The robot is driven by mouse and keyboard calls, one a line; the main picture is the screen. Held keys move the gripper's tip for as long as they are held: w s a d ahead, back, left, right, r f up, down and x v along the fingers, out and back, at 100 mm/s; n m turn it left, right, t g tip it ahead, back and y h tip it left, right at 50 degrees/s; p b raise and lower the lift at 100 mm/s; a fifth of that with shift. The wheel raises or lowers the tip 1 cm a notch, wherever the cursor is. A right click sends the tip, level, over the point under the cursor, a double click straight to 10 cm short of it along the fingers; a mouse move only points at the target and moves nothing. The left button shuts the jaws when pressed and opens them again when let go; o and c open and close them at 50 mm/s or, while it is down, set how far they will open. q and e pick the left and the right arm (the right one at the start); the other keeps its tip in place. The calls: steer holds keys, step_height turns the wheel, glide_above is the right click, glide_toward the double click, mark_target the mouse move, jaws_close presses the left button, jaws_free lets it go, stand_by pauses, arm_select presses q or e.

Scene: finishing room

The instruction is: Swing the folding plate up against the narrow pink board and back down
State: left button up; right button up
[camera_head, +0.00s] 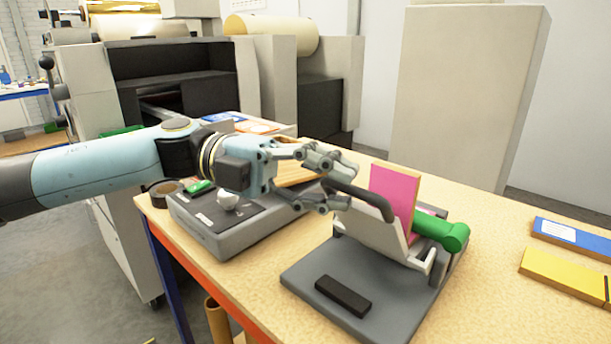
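The narrow pink board (394,195) stands nearly upright in the grey folding device (300,270) on the table. The folding plate (372,228), pale and tilted up, stands in front of the board, close to its lower part. A dark bar handle (362,200) runs along the plate's top edge and sticks out to the left. My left gripper (343,184) is at the handle's left end, with its fingers spread above and below it. I see a gap between fingers and handle. My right gripper is not in view.
A green cylinder (440,232) sticks out to the right of the pink board. A grey box-shaped device (225,235) stands left of the folding device, under my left arm. Blue (572,236) and yellow (565,272) boards lie at the right. The table between is clear.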

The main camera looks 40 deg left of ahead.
arm_select(q)
steer(key=shift+v, duration=2.55)
